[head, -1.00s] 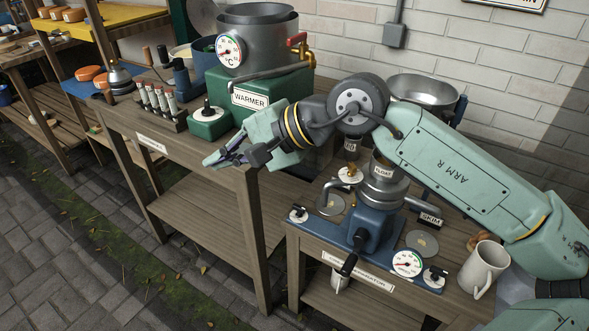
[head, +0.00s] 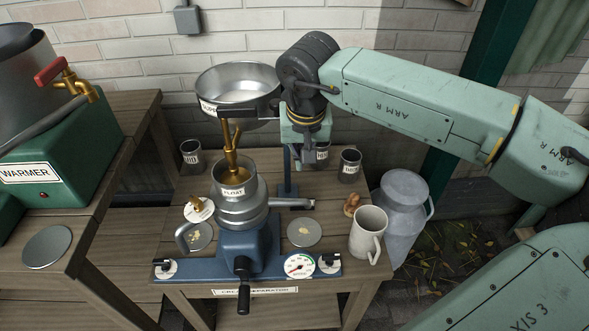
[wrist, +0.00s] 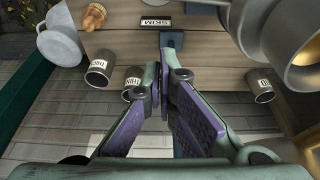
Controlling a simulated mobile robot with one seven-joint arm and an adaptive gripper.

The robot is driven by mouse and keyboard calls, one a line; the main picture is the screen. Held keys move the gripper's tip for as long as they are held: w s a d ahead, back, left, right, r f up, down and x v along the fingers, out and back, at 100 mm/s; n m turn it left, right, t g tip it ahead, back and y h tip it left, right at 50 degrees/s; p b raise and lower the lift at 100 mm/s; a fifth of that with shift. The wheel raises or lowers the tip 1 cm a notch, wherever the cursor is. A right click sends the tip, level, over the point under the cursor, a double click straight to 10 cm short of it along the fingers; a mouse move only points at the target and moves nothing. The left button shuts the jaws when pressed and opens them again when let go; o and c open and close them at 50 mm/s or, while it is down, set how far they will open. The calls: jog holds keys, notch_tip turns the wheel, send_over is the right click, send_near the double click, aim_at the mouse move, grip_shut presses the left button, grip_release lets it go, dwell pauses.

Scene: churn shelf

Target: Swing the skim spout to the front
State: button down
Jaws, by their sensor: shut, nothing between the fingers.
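The skim spout (head: 290,203) is a metal tube sticking out to the right from the separator's stacked metal bowls (head: 240,205). In the wrist view a black SKIM label (wrist: 156,22) shows near the top edge; the spout itself is hard to make out there. My gripper (wrist: 163,98) points down over the back of the separator table, behind and above the spout. Its purple-padded fingers are together with nothing between them. In the head view the fingertips are hidden or hard to tell below my wrist.
A supply bowl (head: 238,90) with a brass tap stands left of my gripper, its blue post (head: 287,175) close by. Labelled cups (head: 349,165) stand at the table's back. A mug (head: 368,235) and milk can (head: 402,205) are at the right. A crank (head: 243,285) hangs in front.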

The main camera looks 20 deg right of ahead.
notch_tip(320, 180, down, 8)
jog(key=s+p, duration=0.1)
jog(key=p, duration=0.3)
jog(key=shift+a+f, duration=0.15)
jog(key=shift+s, duration=0.1)
jog(key=shift+s+b, duration=0.15)
jog(key=shift+b, duration=0.15)
